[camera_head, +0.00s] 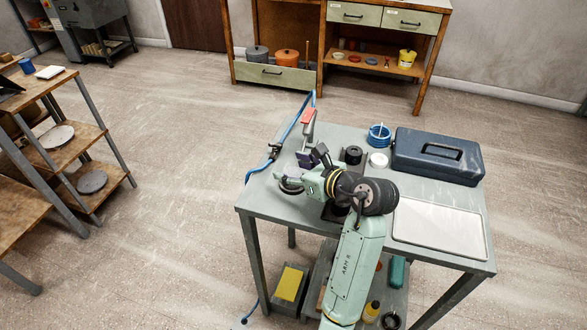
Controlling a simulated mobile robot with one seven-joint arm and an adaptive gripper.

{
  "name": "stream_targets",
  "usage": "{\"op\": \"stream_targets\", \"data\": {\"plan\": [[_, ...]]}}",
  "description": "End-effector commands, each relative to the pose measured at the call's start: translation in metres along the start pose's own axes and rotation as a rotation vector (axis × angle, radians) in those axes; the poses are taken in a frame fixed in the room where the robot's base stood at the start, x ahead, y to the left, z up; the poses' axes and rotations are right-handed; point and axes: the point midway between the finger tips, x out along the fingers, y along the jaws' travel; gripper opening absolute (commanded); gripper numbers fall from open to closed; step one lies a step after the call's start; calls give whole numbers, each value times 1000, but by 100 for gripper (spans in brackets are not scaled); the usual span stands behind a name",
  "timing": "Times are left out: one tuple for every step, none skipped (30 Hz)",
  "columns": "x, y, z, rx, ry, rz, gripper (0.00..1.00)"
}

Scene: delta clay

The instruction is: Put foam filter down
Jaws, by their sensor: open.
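My gripper (302,168) is over the left part of the grey-green worktable (258,205), with its jaws open and pointing left. I cannot tell for certain which thing is the foam filter. A dark round piece (291,187) is on the table just under the jaws and is partly hidden by them. A black cylinder (353,154) stands on the table behind my wrist. Dark purple blocks (320,152) show at the fingers; I cannot tell whether they are finger pads or a separate thing. My arm hides the middle of the tabletop.
A dark blue toolbox (438,155), a white tray (440,228), a white roll (378,160) and a blue coil (379,134) occupy the table's right and back. A yellow-topped box (290,284) is below.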

Motion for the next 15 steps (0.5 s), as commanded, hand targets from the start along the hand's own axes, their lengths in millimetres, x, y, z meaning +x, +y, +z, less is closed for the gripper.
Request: {"op": "stream_targets", "data": {"plan": [[-10,-2,-3,-1,-3,-7,55],[-17,-2,-4,-2,-3,-7,55],[-26,-2,-4,-4,-2,-9,55],[-33,-2,-4,-3,-3,-8,55],[-40,-2,-4,-3,-3,-9,55],[-50,-2,-4,-4,-2,-9,55],[-57,-2,-4,-4,-2,-9,55],[-63,-2,-3,-3,-3,-9,55],[-72,-2,-4,-4,-2,-9,55],[-78,-2,-3,-3,-2,-9,55],[-84,-2,-3,-3,-2,-7,55],[-91,-2,-3,-3,-2,-8,55],[-96,-1,-3,-3,-1,-7,55],[-100,-1,-2,-3,-1,-7,55],[-106,-1,-2,-2,-2,-7,55]]}}
